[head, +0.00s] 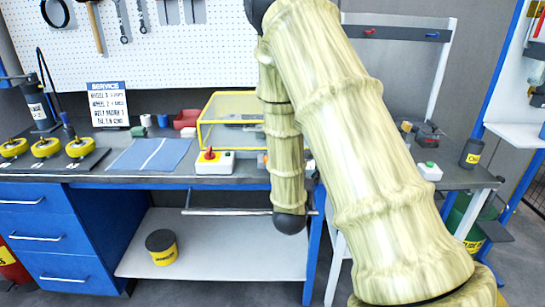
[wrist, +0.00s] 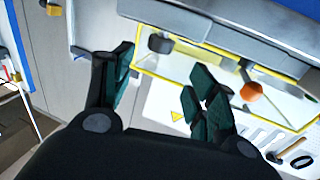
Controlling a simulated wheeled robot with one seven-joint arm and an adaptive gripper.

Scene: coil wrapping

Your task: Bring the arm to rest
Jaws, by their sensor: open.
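My gripper (wrist: 163,93) shows in the wrist view with its two dark fingers spread apart and nothing between them. In the head view my arm, in a pale ribbed cover, crosses the middle and right of the picture. My gripper is hidden there behind the arm. In the wrist view the fingers are in front of a yellow-framed guard (wrist: 180,72) and the grey wall, without visible contact.
The workbench (head: 130,172) runs across the head view, partly hidden by my arm. A black-and-yellow tub (head: 162,248) stands on the lower shelf.

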